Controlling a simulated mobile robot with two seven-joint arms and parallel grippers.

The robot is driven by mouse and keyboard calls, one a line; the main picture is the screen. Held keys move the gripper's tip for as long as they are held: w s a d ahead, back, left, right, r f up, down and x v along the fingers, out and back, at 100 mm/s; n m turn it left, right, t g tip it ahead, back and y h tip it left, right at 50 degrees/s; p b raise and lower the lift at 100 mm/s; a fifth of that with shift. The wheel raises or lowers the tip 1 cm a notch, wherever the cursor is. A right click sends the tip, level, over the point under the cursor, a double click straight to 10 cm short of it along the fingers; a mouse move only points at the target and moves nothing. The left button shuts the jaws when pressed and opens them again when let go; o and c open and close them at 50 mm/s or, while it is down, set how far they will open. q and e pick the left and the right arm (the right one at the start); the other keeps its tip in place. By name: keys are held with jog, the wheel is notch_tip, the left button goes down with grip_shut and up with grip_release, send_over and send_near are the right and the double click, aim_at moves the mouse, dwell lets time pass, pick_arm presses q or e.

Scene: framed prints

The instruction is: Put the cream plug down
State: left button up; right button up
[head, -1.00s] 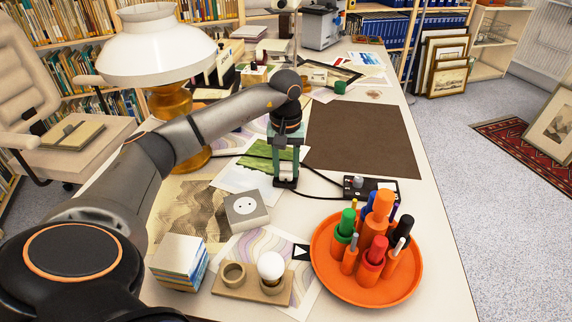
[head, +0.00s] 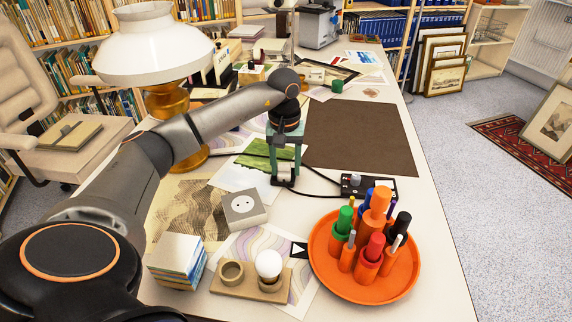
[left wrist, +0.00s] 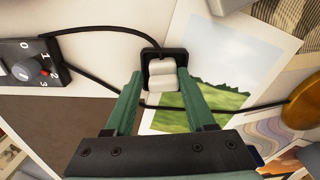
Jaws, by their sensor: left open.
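The cream plug (left wrist: 162,82) sits in a small black square holder (left wrist: 176,55) on the desk, seen in the left wrist view. My left gripper (left wrist: 160,76) is open, with one green finger on each side of the plug and small gaps beside it. In the head view my left gripper (head: 285,180) points straight down, low over the desk beside the green landscape print (head: 257,152). There the plug is mostly hidden between the fingers. My right gripper is in neither view.
A grey socket block (head: 243,208) stands in front of the gripper. A black control box (head: 368,186) with a knob and cables lies to its right. An orange tray (head: 327,275) of markers stands nearer. A brown mat (head: 360,138) lies clear behind. A lamp (head: 155,45) stands left.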

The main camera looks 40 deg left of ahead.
aim_at(282, 163)
pick_arm(q)
jog(key=shift+s+a+f, duration=0.25)
jog(key=shift+s+f, duration=0.1)
jog(key=shift+f, duration=0.15)
jog(key=shift+r, duration=0.15)
notch_tip(282, 163, up, 4)
jog(key=shift+w+a+f+p, duration=0.1)
jog(key=shift+a+p, duration=0.05)
jog(key=shift+p, duration=0.5)
notch_tip(282, 163, up, 9)
jog(key=p, duration=0.1)
jog(key=shift+d+r+p, duration=0.2)
jog(key=shift+p, duration=0.15)
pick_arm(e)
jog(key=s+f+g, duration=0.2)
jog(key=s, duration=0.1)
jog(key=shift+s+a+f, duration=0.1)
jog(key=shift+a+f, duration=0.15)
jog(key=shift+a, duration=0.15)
pick_arm(q)
jog(key=shift+w, duration=0.1)
